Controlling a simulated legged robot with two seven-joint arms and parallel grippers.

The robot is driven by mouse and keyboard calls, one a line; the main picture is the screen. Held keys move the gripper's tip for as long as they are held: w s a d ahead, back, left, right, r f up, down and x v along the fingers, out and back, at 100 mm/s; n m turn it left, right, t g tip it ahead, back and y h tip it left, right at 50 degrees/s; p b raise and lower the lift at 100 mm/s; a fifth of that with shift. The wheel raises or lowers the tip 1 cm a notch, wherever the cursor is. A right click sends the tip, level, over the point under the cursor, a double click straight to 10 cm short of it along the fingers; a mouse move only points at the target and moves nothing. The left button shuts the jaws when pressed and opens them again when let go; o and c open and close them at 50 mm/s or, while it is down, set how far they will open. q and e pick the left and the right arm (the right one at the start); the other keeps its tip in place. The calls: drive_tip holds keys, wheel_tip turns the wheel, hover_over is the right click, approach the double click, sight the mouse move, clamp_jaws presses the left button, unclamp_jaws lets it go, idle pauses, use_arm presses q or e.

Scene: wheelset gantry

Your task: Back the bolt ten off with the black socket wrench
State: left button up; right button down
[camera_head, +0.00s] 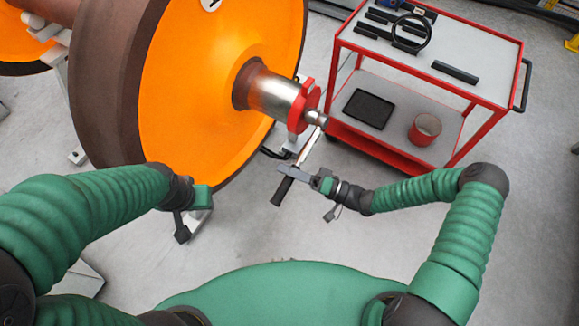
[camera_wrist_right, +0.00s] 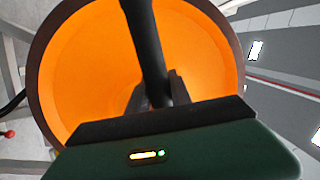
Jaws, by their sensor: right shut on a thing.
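The black socket wrench (camera_head: 281,192) hangs slanting below the axle end, its black grip lowest and its bright shaft running up toward a silver socket (camera_head: 317,118) at the red axle cap (camera_head: 302,107). I cannot tell whether the socket sits on a bolt; bolt ten is not distinguishable. My right gripper (camera_head: 292,171) is shut on the wrench handle just above the grip. In the right wrist view the dark handle (camera_wrist_right: 145,45) runs up from the jaws, before the orange wheel. My left gripper (camera_head: 190,222) is near the wheel's lower edge, apart from the wrench; its jaws are unclear.
The big orange wheel (camera_head: 190,100) with its brown rim fills the upper left. A red trolley (camera_head: 490,32) stands at upper right with black tools on top, and a black tray (camera_head: 369,109) and red cup (camera_head: 425,129) below. Grey floor between is clear.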

drive_tip(key=r+p, duration=0.1)
drive_tip(key=r+m+p, duration=0.1)
drive_tip(key=s+r+m+p, duration=0.1)
drive_tip(key=shift+a+r+p, duration=0.35)
drive_tip(key=shift+a+p, duration=0.05)
wheel_tip(320, 180, up, 8)
drive_tip(key=m+t+p, duration=0.2)
drive_tip(key=m+p, duration=0.5)
drive_tip(key=shift+w+d, duration=0.2)
drive_tip(key=shift+w, duration=0.1)
drive_tip(key=shift+t, duration=0.3)
